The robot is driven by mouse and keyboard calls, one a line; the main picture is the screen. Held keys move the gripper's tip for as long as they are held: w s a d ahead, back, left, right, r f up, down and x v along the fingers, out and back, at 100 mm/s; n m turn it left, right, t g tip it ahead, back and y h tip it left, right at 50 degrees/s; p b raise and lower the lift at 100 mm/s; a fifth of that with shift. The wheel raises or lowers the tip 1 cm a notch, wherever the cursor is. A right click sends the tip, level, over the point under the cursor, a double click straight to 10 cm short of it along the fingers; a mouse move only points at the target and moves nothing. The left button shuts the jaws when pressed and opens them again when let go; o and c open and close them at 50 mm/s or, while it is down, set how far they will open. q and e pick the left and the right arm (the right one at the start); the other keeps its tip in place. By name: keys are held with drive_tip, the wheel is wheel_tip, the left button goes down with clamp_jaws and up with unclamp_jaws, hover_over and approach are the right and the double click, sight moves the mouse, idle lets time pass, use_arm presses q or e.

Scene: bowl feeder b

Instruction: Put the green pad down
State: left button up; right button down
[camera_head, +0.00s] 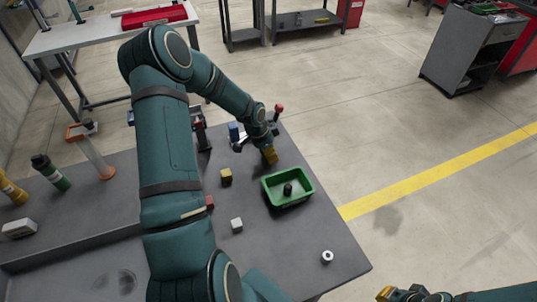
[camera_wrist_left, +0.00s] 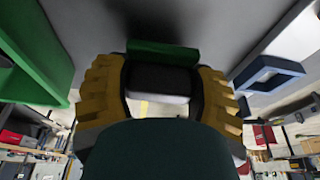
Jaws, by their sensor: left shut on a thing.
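My left gripper (camera_head: 270,156) is low over the far right part of the grey table, just behind the green tray. In the left wrist view its yellow fingers (camera_wrist_left: 163,66) stand on either side of a dark green pad (camera_wrist_left: 165,51), and it is shut on this pad. The pad lies close to the grey table surface; I cannot tell whether it touches. In the head view the pad is hidden behind the fingers. My right gripper (camera_head: 400,294) is at the bottom right edge, off the table, and its opening cannot be made out.
The green tray (camera_head: 270,184) holds a small dark part (camera_head: 288,189). A yellow cube (camera_head: 226,177), a white cube (camera_head: 237,225) and a metal ring (camera_head: 327,257) lie on the table (camera_head: 285,262). A blue part (camera_head: 234,132) and a red-knobbed item (camera_head: 279,109) stand near the left gripper.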

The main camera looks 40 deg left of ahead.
use_arm(q)
drive_tip(key=shift+f, duration=0.85)
drive_tip(key=shift+r, duration=0.1)
drive_tip(key=o, duration=0.8)
drive_tip(key=shift+f, duration=0.2)
drive_tip(key=o, duration=0.5)
drive_tip(key=shift+r, duration=0.1)
